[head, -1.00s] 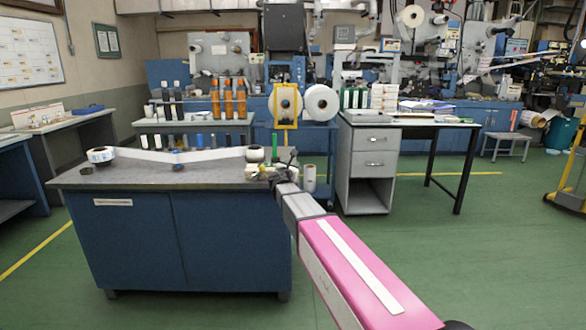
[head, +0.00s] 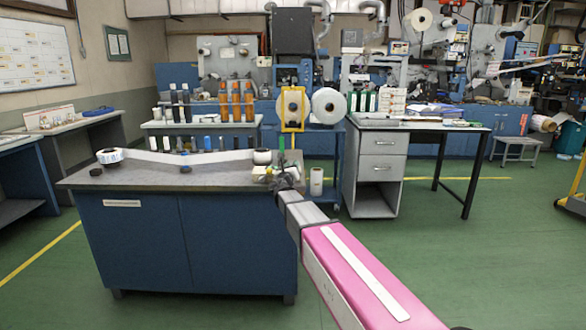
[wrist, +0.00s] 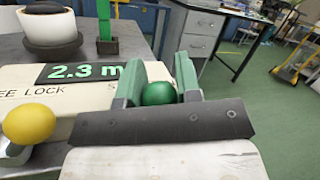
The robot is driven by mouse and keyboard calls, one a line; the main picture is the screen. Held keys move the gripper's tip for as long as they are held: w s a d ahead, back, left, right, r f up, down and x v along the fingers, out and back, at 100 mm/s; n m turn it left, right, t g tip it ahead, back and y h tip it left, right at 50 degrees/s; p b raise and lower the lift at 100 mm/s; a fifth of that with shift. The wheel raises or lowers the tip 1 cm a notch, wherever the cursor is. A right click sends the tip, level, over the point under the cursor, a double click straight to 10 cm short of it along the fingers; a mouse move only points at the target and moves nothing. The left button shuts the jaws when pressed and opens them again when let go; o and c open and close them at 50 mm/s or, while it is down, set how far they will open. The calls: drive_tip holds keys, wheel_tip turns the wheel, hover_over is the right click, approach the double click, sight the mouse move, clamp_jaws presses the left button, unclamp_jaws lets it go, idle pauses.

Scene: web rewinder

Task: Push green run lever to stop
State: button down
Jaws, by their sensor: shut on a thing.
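The green run lever's round knob (wrist: 158,94) shows in the wrist view, at the right end of a cream panel. My gripper (wrist: 158,76) has its two green finger pads on either side of this knob and is shut on it. The panel (wrist: 92,97) carries a dark display reading "2.3 m" and part of a label, "EE LOCK". A yellow ball knob (wrist: 29,123) stands at the panel's left. In the head view my gripper (head: 286,178) is at the bench's right end, and the lever is too small to make out there.
The bench (head: 150,178) has a grey top and blue doors. A white roll (head: 110,155) and a web lie along it. In the wrist view a green upright post (wrist: 106,30) and a white roll (wrist: 49,28) stand behind the panel.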

idle(0.3)
drive_tip(key=c, duration=0.8)
unclamp_jaws()
drive_tip(key=v, duration=1)
drive_tip(key=shift+s, duration=0.4)
